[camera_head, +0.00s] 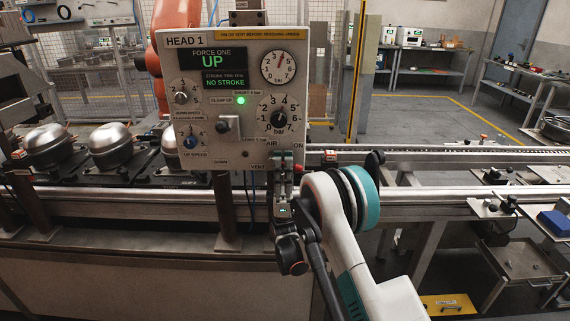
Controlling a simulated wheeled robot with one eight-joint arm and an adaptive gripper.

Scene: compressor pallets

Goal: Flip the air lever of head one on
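The HEAD 1 control panel (222,55) stands upright in the middle of the camera_head view. Its display reads FORCE ONE UP and NO STROKE, and a green lamp is lit beside CLAMP UP. The air lever (284,157) is at the panel's lower right corner, near the AIR, ON and VENT lettering. Only a small teal-grey part of it shows, so its exact position is hard to tell. My gripper (283,177) is just below the lever, pointing up at it. Its fingertips are small and dark; whether they touch the lever or are closed cannot be told.
Metal conveyor rails (440,155) run behind my arm. Dome-shaped compressors (111,146) stand on the left. An orange machine arm (172,15) is behind the panel.

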